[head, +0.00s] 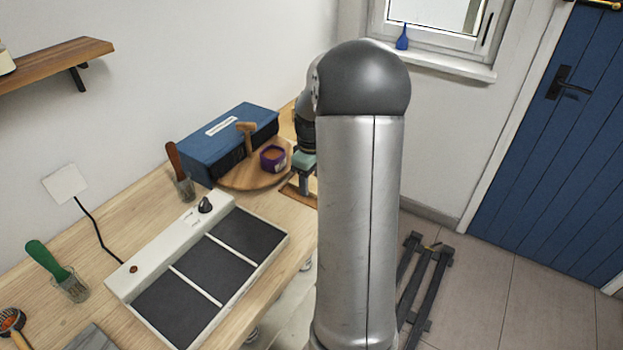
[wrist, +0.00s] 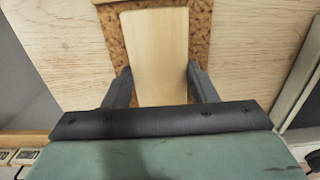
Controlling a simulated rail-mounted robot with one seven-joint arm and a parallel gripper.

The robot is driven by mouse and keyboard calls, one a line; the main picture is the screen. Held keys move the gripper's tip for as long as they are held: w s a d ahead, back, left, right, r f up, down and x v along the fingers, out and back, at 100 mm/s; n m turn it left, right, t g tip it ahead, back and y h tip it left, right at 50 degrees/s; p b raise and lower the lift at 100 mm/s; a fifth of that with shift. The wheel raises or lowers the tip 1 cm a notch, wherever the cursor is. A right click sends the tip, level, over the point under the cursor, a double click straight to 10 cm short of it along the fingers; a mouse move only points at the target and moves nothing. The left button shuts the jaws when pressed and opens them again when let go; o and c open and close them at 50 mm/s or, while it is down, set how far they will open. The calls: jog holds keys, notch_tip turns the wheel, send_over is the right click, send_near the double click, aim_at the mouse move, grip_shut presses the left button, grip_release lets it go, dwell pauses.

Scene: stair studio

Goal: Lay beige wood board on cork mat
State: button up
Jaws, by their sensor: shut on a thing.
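The beige wood board (wrist: 155,50) is between the two dark fingers of my gripper (wrist: 161,88) in the wrist view, and the gripper is shut on it. The board lies over the brown speckled cork mat (wrist: 202,28), whose edges show on both sides of it. I cannot tell whether the board touches the mat or is held just above it. In the head view my gripper (head: 304,184) is low over the workbench, beside the round wooden board, partly hidden by my arm. The beige board cannot be made out clearly there.
A round wooden board (head: 238,181) carries a purple pot (head: 272,159) and a wooden mallet (head: 246,134), close left of my gripper. A blue box (head: 228,140) stands behind. A white unit with dark panels (head: 196,272) fills the bench front. Brushes stand in glass jars at left.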

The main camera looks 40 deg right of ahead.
aim_at(311, 184)
jog(key=o, duration=1)
jog(key=shift+f, duration=0.15)
notch_tip(311, 184, up, 12)
jog(key=s+a+f, duration=0.1)
jog(key=s+a, duration=0.3)
jog(key=a, duration=0.4)
jog(key=s+a+f+m, duration=0.1)
jog(key=s+a, duration=0.4)
jog(key=a, duration=0.3)
jog(key=s+a+f+m, duration=0.1)
jog(key=s+a, duration=0.3)
jog(key=a, duration=0.5)
jog(key=shift+s+f, duration=0.15)
jog(key=shift+m, duration=0.7)
jog(key=s+a+f, duration=0.1)
jog(key=s, duration=0.1)
jog(key=s+a+f, duration=0.1)
jog(key=s, duration=0.1)
jog(key=s+a+f, duration=0.1)
jog(key=s, duration=0.1)
jog(key=shift+s+a+f, duration=0.15)
jog(key=shift+a+f, duration=0.05)
jog(key=shift+a, duration=0.15)
